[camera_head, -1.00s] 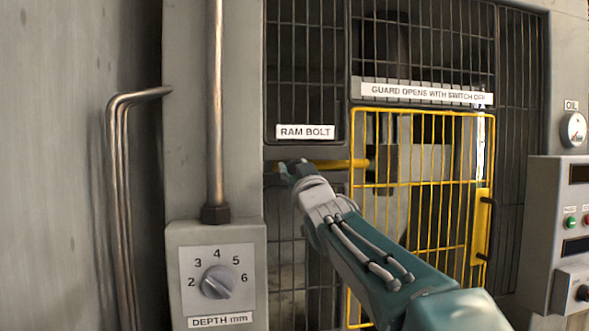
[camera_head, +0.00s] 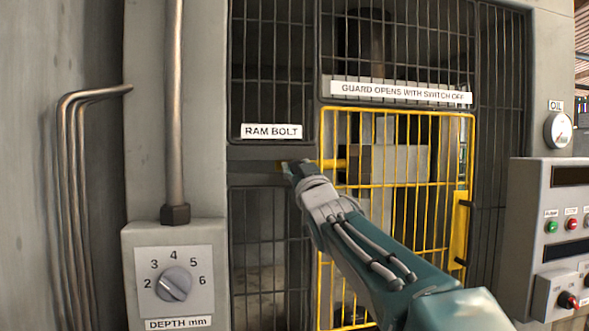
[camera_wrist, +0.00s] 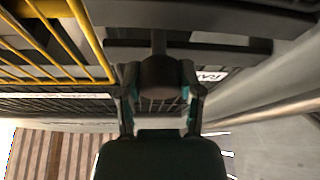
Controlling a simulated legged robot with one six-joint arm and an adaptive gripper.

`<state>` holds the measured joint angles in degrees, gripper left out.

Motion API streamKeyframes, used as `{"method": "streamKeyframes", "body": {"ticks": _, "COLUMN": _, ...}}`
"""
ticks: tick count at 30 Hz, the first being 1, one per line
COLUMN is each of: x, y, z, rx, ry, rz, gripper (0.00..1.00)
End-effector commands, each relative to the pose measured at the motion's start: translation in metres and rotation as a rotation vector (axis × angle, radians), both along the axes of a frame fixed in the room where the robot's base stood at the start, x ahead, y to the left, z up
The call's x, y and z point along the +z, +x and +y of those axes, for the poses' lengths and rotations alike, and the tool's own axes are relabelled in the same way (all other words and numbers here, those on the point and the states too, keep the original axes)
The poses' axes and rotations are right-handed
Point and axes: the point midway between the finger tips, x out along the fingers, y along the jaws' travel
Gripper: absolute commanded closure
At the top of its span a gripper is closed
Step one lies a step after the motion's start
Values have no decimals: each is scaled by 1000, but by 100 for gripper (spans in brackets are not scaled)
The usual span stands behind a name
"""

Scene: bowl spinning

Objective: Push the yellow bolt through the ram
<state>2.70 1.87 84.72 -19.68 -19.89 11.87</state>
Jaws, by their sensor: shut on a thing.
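The yellow bolt (camera_head: 333,163) lies level behind the bars below the RAM BOLT sign (camera_head: 272,131). Its right part shows behind the yellow guard and meets the dark face of the grey ram block (camera_head: 398,163). Whether it comes out on the far side of the block I cannot tell. My gripper (camera_head: 291,168) is at the bolt's left part and hides some of it. In the wrist view my gripper (camera_wrist: 160,80) is shut on a dark round knob (camera_wrist: 160,74), with a finger on each side of it. The knob's link to the bolt is hard to see.
The yellow mesh guard (camera_head: 395,215) is closed, right of my gripper, with a handle (camera_head: 460,230) on its right edge. A depth dial (camera_head: 174,283) stands at lower left. A control box (camera_head: 555,240) is at right. Dark bars surround the slot.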

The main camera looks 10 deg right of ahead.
Motion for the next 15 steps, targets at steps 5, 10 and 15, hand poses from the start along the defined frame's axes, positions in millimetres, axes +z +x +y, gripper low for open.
{"method": "streamKeyframes", "body": {"ticks": 5, "x": -2, "y": 1, "z": -3, "rx": 5, "ry": 1, "rz": 2, "gripper": 18}}
{"method": "streamKeyframes", "body": {"ticks": 10, "x": -1, "y": 0, "z": 1, "rx": 6, "ry": 0, "rz": 0, "gripper": 18}}
{"method": "streamKeyframes", "body": {"ticks": 15, "x": 0, "y": 0, "z": 5, "rx": 7, "ry": -4, "rz": -2, "gripper": 18}}
